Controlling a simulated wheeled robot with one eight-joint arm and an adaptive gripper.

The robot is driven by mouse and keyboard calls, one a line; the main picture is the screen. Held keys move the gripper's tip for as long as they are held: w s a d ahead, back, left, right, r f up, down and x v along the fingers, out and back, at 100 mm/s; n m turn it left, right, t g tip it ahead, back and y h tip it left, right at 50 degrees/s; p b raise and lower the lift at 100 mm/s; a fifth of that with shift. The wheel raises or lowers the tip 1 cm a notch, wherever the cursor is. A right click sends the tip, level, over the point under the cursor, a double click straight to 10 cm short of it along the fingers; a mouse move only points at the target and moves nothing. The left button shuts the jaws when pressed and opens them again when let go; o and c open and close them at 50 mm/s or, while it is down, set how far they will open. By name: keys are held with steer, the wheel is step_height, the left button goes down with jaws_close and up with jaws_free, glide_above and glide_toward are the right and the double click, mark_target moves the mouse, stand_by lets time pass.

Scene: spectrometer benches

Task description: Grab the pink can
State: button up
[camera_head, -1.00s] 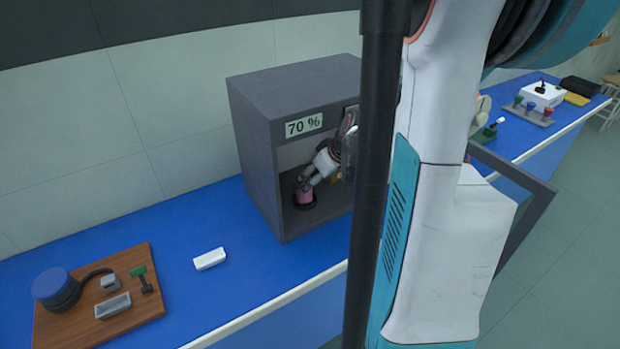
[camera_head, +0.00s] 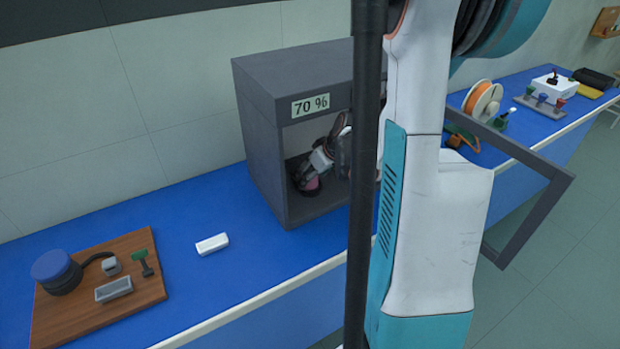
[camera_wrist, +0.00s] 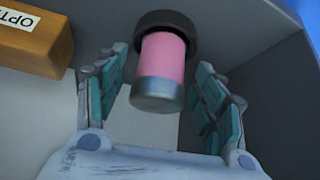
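The pink can (camera_wrist: 163,58) has a grey metal end and a dark ring or base around its far end. In the head view the can (camera_head: 313,185) stands inside a grey cabinet (camera_head: 262,150), near its left wall. My gripper (camera_wrist: 160,92) is open, with one teal-padded finger on each side of the can. In the wrist view gaps show between the pads and the can. In the head view my gripper (camera_head: 308,174) is inside the cabinet and partly covers the can.
A brown box (camera_wrist: 35,40) labelled "OPTI" lies left of the can. The cabinet's open door frame (camera_head: 530,165) juts out at the right. A white block (camera_head: 212,244) and a wooden board (camera_head: 140,290) with fittings lie on the blue bench. A dark post hides part of the cabinet.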

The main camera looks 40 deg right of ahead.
steer(key=c, duration=0.8)
steer(key=shift+c, duration=0.2)
